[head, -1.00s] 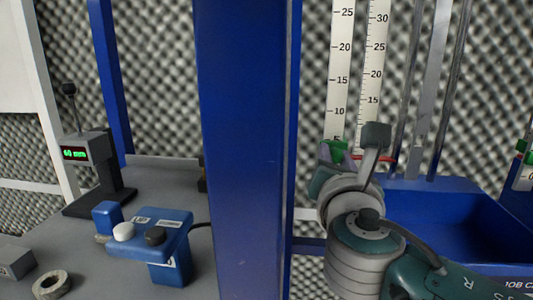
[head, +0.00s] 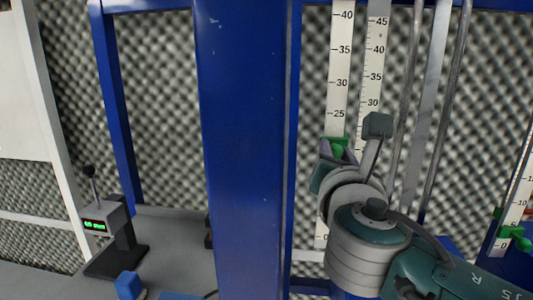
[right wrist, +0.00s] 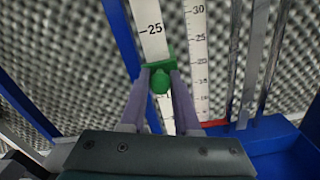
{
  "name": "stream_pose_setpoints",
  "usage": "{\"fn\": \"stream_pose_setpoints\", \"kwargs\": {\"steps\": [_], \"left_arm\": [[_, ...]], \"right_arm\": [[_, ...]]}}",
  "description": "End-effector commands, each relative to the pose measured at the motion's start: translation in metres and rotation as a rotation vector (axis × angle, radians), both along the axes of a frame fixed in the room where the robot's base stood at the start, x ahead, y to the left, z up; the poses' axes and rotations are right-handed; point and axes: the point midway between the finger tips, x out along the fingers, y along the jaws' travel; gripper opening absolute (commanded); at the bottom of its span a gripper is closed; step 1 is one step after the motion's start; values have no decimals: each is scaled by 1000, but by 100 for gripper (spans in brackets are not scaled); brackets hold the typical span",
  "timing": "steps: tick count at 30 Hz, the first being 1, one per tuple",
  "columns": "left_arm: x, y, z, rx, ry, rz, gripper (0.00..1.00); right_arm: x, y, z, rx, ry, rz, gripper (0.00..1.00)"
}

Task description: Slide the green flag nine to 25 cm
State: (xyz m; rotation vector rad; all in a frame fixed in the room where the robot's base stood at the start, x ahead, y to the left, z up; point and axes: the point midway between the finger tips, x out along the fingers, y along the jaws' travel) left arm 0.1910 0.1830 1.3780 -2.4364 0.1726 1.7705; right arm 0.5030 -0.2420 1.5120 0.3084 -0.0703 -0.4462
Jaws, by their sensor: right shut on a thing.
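The green flag (head: 338,146) sits on the left white scale (head: 338,70), below the 25 mark. My right gripper (head: 338,154) is shut on it. In the right wrist view the green flag (right wrist: 158,78) lies between the two fingertips of my right gripper (right wrist: 160,84), with the 25 mark a little above it. The exact reading at the flag is partly hidden by the flag and gripper. My left gripper is not in view.
A second white scale (head: 374,70) stands just right, with metal rods (head: 428,110) beyond. Another green flag (head: 513,232) is on a scale at far right. A thick blue post (head: 240,150) stands left of the scales. A gauge with a green display (head: 100,222) stands on the left bench.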

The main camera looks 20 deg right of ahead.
Motion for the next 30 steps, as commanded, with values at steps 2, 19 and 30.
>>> {"fn": "stream_pose_setpoints", "kwargs": {"steps": [2, 19, 30], "left_arm": [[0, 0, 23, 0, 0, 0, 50], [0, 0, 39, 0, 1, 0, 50], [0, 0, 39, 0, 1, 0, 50]], "right_arm": [[0, 0, 25, 0, -2, 0, 0], [0, 1, 46, -2, -7, 0, 0], [0, 0, 45, -1, -4, 0, 61]]}}
